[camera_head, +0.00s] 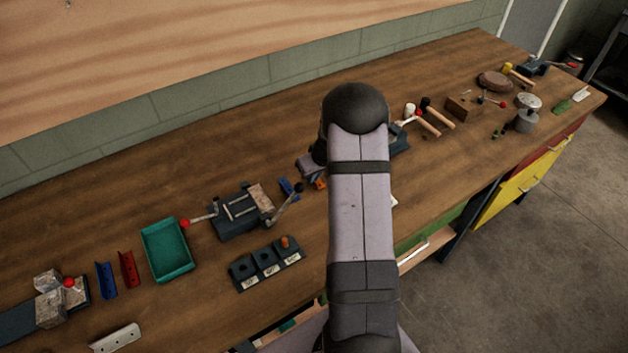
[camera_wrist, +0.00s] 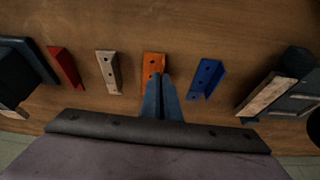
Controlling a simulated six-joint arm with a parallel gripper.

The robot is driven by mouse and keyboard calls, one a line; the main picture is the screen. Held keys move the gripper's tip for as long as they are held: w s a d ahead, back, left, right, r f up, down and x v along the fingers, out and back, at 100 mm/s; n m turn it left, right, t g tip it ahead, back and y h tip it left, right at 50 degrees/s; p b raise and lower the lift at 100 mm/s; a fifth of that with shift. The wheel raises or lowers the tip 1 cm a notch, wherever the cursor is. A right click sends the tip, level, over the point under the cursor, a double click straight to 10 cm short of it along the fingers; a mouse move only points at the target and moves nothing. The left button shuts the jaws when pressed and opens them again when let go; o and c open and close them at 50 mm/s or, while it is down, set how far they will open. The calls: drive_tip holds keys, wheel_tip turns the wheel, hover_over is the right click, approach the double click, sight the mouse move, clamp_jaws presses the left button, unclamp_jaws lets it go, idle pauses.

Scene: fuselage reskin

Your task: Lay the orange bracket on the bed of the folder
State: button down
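The orange bracket (camera_wrist: 154,62) stands in a row on the bench in the wrist view. In the head view only a bit of its orange (camera_head: 320,184) shows beside my arm. My gripper (camera_wrist: 161,76) has its two blue-grey fingers close together at the bracket's near end, covering part of it. I cannot tell whether they are closed on it. The dark device with levers and a pale bar (camera_head: 238,212) looks like the folder. Its pale bar (camera_wrist: 266,94) seems to show at right in the wrist view.
A blue bracket (camera_wrist: 206,78) is right of the orange one; beige (camera_wrist: 108,72) and red (camera_wrist: 64,66) brackets are left. A green tray (camera_head: 167,250) and a dark three-part block (camera_head: 266,264) lie near the lever device. Hammers (camera_head: 430,118) lie right of my arm.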

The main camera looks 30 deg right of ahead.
wheel_tip(320, 180, up, 10)
drive_tip(key=b, duration=0.2)
drive_tip(key=w+a+m+g+h+p, duration=0.1)
drive_tip(key=a+m+g+h+p, duration=0.1)
drive_tip(key=a+m, duration=0.6)
drive_tip(key=w+a+r+m+g+h+p, duration=0.1)
drive_tip(key=a+m+g+h+p, duration=0.1)
drive_tip(key=a+m+p, duration=0.3)
drive_tip(key=shift+w+a+m+g, duration=0.3)
drive_tip(key=shift+a+m, duration=1.9)
drive_tip(key=shift+a, duration=2.9)
drive_tip(key=shift+f+b, duration=2.65)
drive_tip(key=shift+f, duration=0.15)
drive_tip(key=shift+f+b, duration=0.7)
drive_tip(key=shift+b, duration=0.2)
